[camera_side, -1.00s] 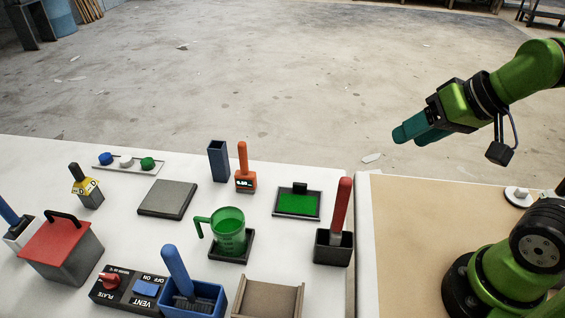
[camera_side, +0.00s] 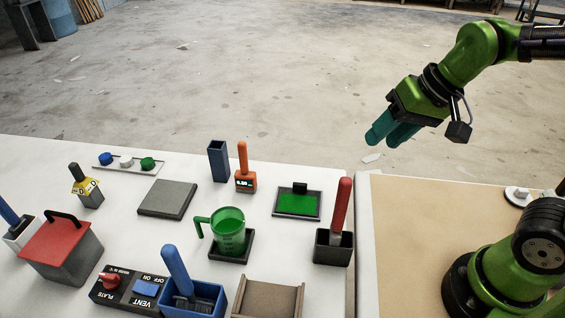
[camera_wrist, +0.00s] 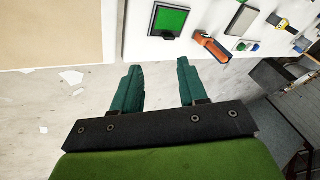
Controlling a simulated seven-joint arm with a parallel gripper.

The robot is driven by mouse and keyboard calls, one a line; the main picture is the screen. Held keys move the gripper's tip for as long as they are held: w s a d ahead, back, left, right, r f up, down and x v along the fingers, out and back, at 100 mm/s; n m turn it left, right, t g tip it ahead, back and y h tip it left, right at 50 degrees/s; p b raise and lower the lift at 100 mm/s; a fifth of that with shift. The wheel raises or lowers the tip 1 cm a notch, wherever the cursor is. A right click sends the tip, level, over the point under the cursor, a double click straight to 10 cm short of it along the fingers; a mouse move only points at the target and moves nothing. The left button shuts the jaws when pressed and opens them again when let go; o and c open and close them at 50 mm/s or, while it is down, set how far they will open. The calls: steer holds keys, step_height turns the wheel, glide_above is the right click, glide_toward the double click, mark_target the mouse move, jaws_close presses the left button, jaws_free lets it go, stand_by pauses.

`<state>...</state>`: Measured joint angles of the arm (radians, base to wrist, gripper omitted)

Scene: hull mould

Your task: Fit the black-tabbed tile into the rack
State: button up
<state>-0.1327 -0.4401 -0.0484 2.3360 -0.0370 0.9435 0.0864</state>
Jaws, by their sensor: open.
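The green tile with a black tab (camera_side: 297,205) lies flat in a dark shallow frame on the white table, its tab standing at the far edge. It also shows in the wrist view (camera_wrist: 170,19) at the top, beyond my fingers. My gripper (camera_side: 382,138) is open and empty, in the air above and to the right of the tile, well apart from it. Its two teal fingers (camera_wrist: 159,68) are spread in the wrist view. A brown tray with raised side walls (camera_side: 268,299) is cut off at the front edge; I cannot tell whether it is the rack.
A red-handled tool in a black holder (camera_side: 333,247) stands right of the tile. A green jug (camera_side: 229,232), an orange-handled device (camera_side: 245,180) and a dark blue open box (camera_side: 218,162) stand to its left. A blue tub with a brush (camera_side: 193,299) is at the front.

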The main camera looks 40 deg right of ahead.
steer(key=w+a+f+m+g, duration=0.2)
steer(key=w+a+m+g, duration=0.1)
steer(key=w+m, duration=0.4)
steer(key=m+g+h, duration=0.2)
steer(key=m, duration=1.4)
glide_above(300, 183)
step_height(300, 183, down, 2)
step_height(300, 183, down, 17)
steer(key=shift+s, duration=0.1)
jaws_close()
